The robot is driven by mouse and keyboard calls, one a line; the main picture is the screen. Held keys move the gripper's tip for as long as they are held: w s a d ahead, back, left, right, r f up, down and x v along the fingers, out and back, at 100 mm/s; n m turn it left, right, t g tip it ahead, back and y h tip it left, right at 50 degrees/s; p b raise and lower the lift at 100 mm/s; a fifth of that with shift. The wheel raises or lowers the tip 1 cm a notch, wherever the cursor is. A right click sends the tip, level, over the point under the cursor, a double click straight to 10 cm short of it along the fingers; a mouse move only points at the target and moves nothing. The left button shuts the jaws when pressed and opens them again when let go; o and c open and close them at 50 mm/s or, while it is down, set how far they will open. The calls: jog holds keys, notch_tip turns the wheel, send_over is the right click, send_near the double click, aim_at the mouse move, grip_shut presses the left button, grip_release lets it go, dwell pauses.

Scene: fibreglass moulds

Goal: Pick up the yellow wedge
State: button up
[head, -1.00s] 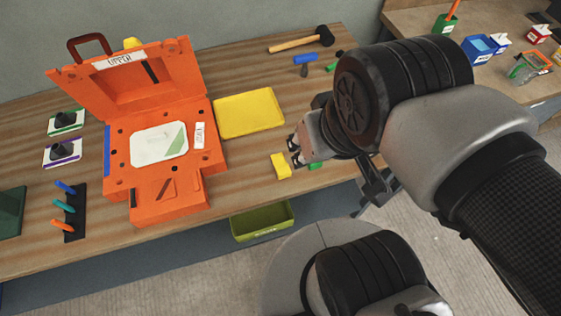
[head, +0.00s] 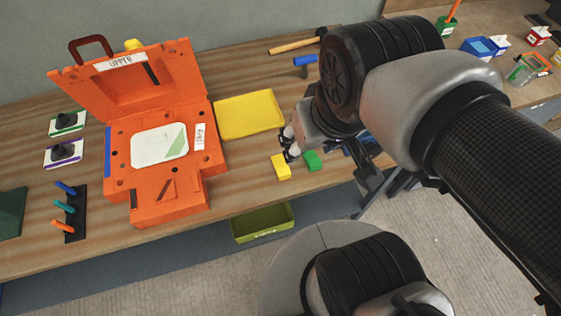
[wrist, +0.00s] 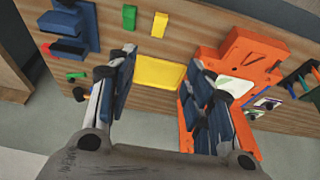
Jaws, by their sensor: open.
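The yellow wedge (head: 281,167) is a small block lying on the wooden bench near its front edge, right of the orange mould. In the wrist view the yellow wedge (wrist: 160,24) is near the top, well beyond the fingers. A green wedge (head: 313,160) lies just right of it; it also shows in the wrist view (wrist: 129,17). My gripper (head: 290,143) is open and empty, its tips appearing just above the yellow wedge in the head view. In the wrist view the open fingers of my gripper (wrist: 158,80) have a wide gap. The wedge is apart from them.
The open orange mould (head: 185,190) stands left of the wedge. A yellow tray (head: 249,113) lies behind it. A green bin (head: 262,222) is below the bench edge. A hammer (head: 293,42) and blue-handled tool (head: 305,60) lie at the back. Bare wood surrounds the wedges.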

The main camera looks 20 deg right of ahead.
jog(key=shift+o, duration=0.7)
jog(key=w+f+g, duration=0.2)
jog(key=w+f, duration=0.4)
jog(key=w, duration=0.3)
jog(key=shift+w+f+p, duration=0.2)
jog(key=shift+w+p, duration=0.05)
jog(key=shift+p, duration=0.1)
jog(key=g, duration=0.2)
send_over(282, 167)
notch_tip(282, 167, down, 10)
jog(key=f+b, duration=0.2)
jog(key=f, duration=0.3)
jog(key=f+b, duration=0.2)
jog(key=f, duration=0.4)
jog(key=f+b, duration=0.2)
jog(key=f, duration=0.4)
jog(key=shift+w+f, duration=0.2)
jog(key=shift+w, duration=0.1)
jog(key=shift+r, duration=0.1)
jog(key=c, duration=1.1)
jog(key=shift+c, duration=0.2)
